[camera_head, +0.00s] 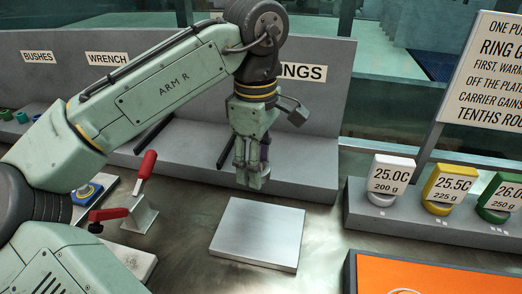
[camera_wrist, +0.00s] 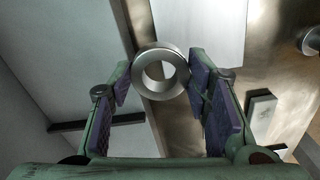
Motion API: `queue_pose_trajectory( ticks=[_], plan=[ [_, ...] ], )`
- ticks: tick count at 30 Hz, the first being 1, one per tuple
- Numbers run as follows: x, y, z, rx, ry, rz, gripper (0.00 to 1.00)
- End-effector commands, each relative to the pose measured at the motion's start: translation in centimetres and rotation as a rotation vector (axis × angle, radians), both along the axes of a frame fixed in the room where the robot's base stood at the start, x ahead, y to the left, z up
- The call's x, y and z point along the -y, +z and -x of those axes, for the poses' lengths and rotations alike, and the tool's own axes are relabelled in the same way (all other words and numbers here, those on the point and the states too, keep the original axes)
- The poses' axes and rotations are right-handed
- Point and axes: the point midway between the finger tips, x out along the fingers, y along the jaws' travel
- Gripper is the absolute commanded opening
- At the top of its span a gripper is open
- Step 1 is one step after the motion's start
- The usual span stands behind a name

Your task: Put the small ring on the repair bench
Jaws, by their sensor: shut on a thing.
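A small silver metal ring (camera_wrist: 159,94) sits between the purple finger pads of my gripper (camera_wrist: 160,76) in the wrist view, its hole facing the camera. My gripper is shut on it. In the head view my gripper (camera_head: 252,178) hangs fingers down in front of the grey shelf (camera_head: 312,172), behind and above a flat bright metal plate (camera_head: 257,232). I cannot make out the ring there. The plate lies on a steel worktop (camera_head: 185,195); I cannot tell whether this worktop is the repair bench.
The shelf carries labels for bushes, wrench and one ending in "NGS". A red-handled clamp (camera_head: 142,190) stands left of the plate. White, yellow and green weight-marked blocks (camera_head: 440,188) stand in a rack at right. An orange panel (camera_head: 430,275) is at front right.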

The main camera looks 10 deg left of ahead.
Motion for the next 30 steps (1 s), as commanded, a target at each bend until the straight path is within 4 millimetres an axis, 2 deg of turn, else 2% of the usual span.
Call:
queue_pose_trajectory(
  ticks=[1,6,10,18,21,24,30],
  plan=[
    [-0.4,-0.1,-1.4,0.0,0.002,0.0,0.12],
    [-1.7,-0.3,-5.5,0.001,0.002,-0.001,0.12],
    [-2.4,-0.5,-7.6,0.0,-0.001,0.0,0.12],
    [-3.1,-0.7,-9.5,0.001,0.0,-0.002,0.12],
    [-3.1,-2.9,-9.3,0.002,0.0,-0.003,0.12],
    [-3.1,-4.2,-9.3,0.002,0.0,-0.004,0.12],
    [-3.0,-4.4,-9.3,0.003,0.0,0.0,0.12]
  ],
)
